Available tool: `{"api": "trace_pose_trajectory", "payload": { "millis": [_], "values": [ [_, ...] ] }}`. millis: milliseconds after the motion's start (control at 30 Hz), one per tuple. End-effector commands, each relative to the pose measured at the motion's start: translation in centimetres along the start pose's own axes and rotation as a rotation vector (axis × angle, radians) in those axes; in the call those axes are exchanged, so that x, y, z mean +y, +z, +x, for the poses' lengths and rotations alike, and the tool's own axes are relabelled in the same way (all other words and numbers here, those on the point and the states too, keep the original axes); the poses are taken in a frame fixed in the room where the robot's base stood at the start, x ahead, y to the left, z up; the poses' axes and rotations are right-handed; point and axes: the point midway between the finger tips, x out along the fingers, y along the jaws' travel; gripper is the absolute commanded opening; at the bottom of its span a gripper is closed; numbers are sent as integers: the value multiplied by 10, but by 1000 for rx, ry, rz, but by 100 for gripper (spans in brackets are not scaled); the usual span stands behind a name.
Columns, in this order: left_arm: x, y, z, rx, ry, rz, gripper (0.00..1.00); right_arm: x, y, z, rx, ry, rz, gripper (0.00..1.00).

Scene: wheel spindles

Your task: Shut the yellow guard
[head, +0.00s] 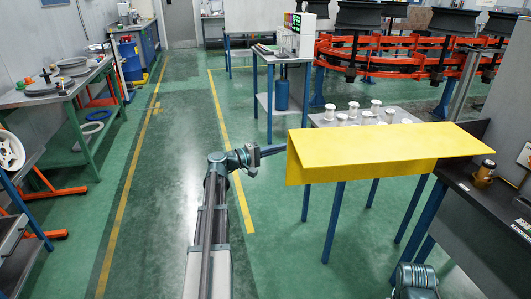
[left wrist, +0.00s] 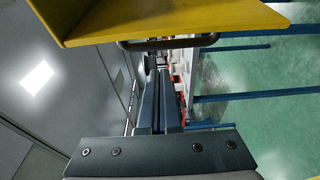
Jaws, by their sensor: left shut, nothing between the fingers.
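The yellow guard (head: 380,148) is a wide sheet with a bent-down front lip, at the right of the head view. It juts out level in front of a table with several pale spindles (head: 365,113). In the left wrist view the guard (left wrist: 165,18) fills the top, with a dark bar handle (left wrist: 168,43) along its edge. My left gripper (head: 278,150) is at the guard's left end, its fingertips close to that edge; whether they touch is unclear. Its fingers (left wrist: 160,98) are together and empty, apart from the handle.
A dark bench (head: 485,205) with a brass fitting (head: 484,174) stands at the guard's right end. Blue table legs (head: 333,222) stand below the guard. Behind is an orange carousel (head: 385,60). The green floor left of my left arm is clear.

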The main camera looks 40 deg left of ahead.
Motion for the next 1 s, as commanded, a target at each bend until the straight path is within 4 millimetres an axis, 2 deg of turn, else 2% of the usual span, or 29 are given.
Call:
{"api": "trace_pose_trajectory", "payload": {
  "millis": [33,100,300,833,1000],
  "values": [
    [0,0,11,-2,0,0,0,0,0,0,0,0,0,89],
    [0,16,2,1,0,0,0,0,0,0,0,0,0,89],
    [0,34,-5,1,0,0,0,0,0,0,0,0,0,89],
    [0,39,-7,1,0,0,0,0,0,0,0,0,0,89],
    [0,50,-7,16,0,0,0,0,0,0,0,0,0,89]
  ]
}}
